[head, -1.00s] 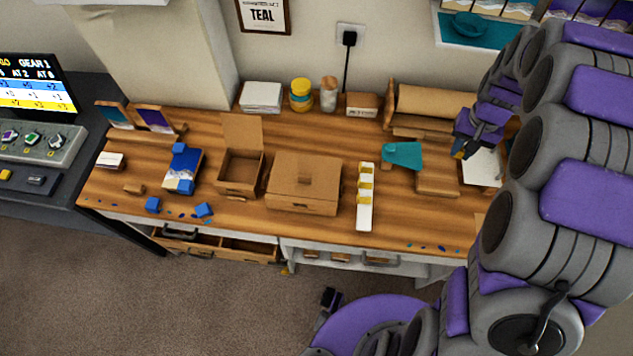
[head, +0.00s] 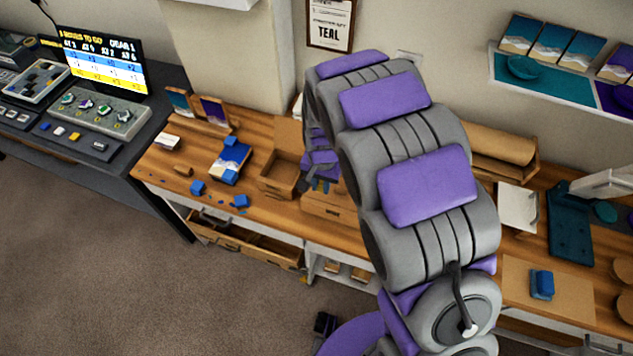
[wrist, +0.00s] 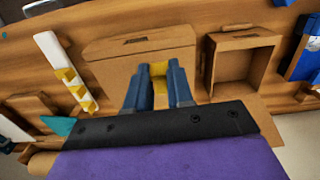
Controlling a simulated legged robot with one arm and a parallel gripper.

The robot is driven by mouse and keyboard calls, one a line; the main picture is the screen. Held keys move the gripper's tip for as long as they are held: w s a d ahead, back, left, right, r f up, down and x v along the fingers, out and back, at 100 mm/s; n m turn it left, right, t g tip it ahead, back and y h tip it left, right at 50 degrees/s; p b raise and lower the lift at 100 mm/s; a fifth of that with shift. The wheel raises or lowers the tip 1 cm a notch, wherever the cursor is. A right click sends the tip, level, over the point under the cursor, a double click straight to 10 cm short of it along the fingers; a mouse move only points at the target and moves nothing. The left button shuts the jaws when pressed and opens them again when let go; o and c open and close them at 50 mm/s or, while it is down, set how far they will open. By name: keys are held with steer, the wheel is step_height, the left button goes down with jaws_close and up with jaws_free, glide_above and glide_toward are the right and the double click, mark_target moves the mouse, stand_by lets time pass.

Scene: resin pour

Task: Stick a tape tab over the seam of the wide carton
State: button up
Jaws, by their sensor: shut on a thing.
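The wide carton (wrist: 110,52) is a closed brown box on the bench, left of centre in the wrist view. In the head view only part of it (head: 322,207) shows beside my arm. My gripper (wrist: 158,67) has blue fingers shut on a yellow tape tab (wrist: 160,70). The fingers are over the right part of the carton. I cannot tell whether the tab touches it, and the seam is not clear under the fingers. In the head view my gripper (head: 321,186) is partly hidden by my arm. A white strip (wrist: 50,50) carries more yellow tabs.
An open-topped carton (wrist: 238,40) stands close to the right of the wide carton in the wrist view. A blue-and-white box (head: 228,160) and blue blocks (head: 198,188) lie at the bench's left. A drawer (head: 250,247) hangs open below the front edge.

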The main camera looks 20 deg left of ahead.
mark_target(320, 205)
steer(key=shift+s+d+f, duration=0.15)
steer(key=shift+s+f, duration=0.05)
steer(key=a+f, duration=0.1)
steer(key=a+f+b, duration=0.1)
steer(key=f, duration=0.1)
steer(key=shift+a, duration=0.1)
steer(key=shift+d+f+b, duration=0.25)
steer(key=shift+f+b, duration=0.05)
steer(key=shift+f, duration=0.35)
steer(key=shift+d+f+b, duration=0.2)
steer(key=shift+f+b, duration=0.05)
steer(key=shift+f, duration=0.35)
steer(key=shift+d+f, duration=0.45)
steer(key=shift+f, duration=0.1)
steer(key=shift+a+f, duration=0.15)
steer(key=shift+a, duration=0.65)
steer(key=shift+d, duration=0.9)
steer(key=shift+a+f, duration=0.1)
steer(key=shift+a, duration=0.45)
steer(key=shift+d, duration=0.45)
